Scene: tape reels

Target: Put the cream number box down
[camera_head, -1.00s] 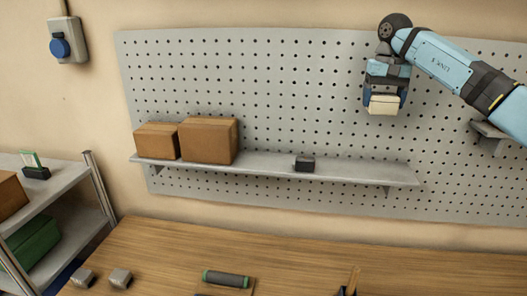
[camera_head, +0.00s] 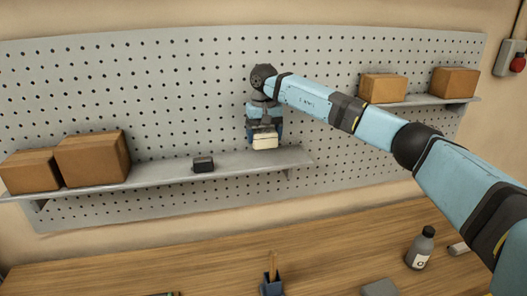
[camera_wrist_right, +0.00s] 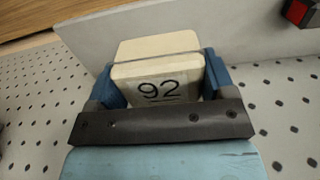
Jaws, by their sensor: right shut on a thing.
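The cream number box (camera_head: 265,141) is held in my right gripper (camera_head: 265,134), which points down in front of the pegboard. In the right wrist view the box (camera_wrist_right: 158,80) shows a black "92" and sits between the blue fingers, which are shut on it. In the head view the box is at the right part of the long grey shelf (camera_head: 235,163), close to its surface. I cannot tell whether it touches the shelf. My left gripper is not in view.
A small black box (camera_head: 203,164) stands on the shelf left of my gripper. Brown cartons (camera_head: 92,158) fill the shelf's left end. More cartons (camera_head: 383,88) stand on a right shelf (camera_head: 430,101). A bottle (camera_head: 420,248) and a pen holder (camera_head: 272,284) stand on the wooden table (camera_head: 200,262).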

